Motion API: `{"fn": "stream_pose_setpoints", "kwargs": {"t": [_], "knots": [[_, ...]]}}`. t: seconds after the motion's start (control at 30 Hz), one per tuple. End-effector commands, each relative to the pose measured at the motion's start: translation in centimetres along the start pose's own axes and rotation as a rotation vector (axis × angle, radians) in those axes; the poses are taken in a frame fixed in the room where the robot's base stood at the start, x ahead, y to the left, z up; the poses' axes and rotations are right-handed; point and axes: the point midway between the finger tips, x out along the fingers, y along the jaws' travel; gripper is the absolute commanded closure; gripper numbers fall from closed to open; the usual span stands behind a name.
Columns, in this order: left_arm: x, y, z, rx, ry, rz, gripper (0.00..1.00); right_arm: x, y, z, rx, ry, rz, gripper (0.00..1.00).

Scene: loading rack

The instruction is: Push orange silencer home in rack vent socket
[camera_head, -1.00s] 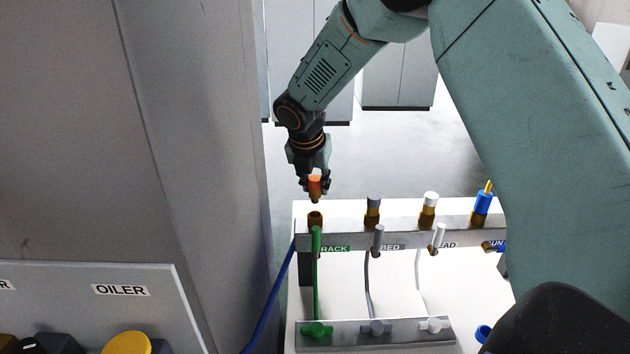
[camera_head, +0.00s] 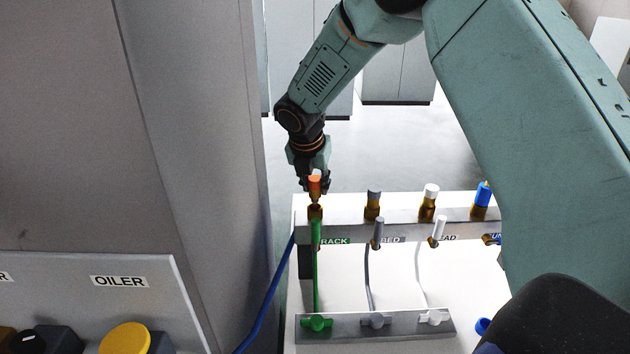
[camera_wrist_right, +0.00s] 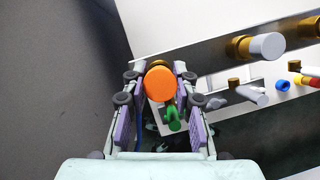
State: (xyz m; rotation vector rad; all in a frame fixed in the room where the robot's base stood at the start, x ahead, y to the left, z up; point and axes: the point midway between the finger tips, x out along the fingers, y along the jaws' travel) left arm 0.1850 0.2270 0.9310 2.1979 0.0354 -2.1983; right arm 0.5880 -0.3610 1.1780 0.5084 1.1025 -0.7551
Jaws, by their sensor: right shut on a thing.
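The orange silencer (camera_head: 315,185) is upright in my right gripper (camera_head: 314,178), whose fingers are shut on it. Its orange cap also shows between the fingers in the right wrist view (camera_wrist_right: 160,84). The brass rack vent socket (camera_head: 315,213) stands directly below, above the green RACK label (camera_head: 335,241). The silencer's lower end meets the top of the socket in the head view; how deep it sits I cannot tell. The fingers hide part of the silencer. My left gripper is not in view.
A grey-capped fitting (camera_head: 374,204), a white-capped fitting (camera_head: 429,201) and a blue fitting (camera_head: 482,198) stand in the row to the right. A green lever (camera_head: 316,233) stands just in front of the rack socket. A grey panel (camera_head: 190,150) rises at the left.

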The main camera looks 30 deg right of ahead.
Motion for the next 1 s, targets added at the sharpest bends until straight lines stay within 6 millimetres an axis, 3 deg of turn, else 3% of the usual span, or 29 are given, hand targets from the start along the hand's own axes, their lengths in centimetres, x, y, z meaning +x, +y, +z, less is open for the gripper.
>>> {"fn": "stream_pose_setpoints", "kwargs": {"t": [1.0], "knots": [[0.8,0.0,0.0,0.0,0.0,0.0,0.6,2.1,0.0,-0.8,0.0,0.0,-0.001,0.99]]}}
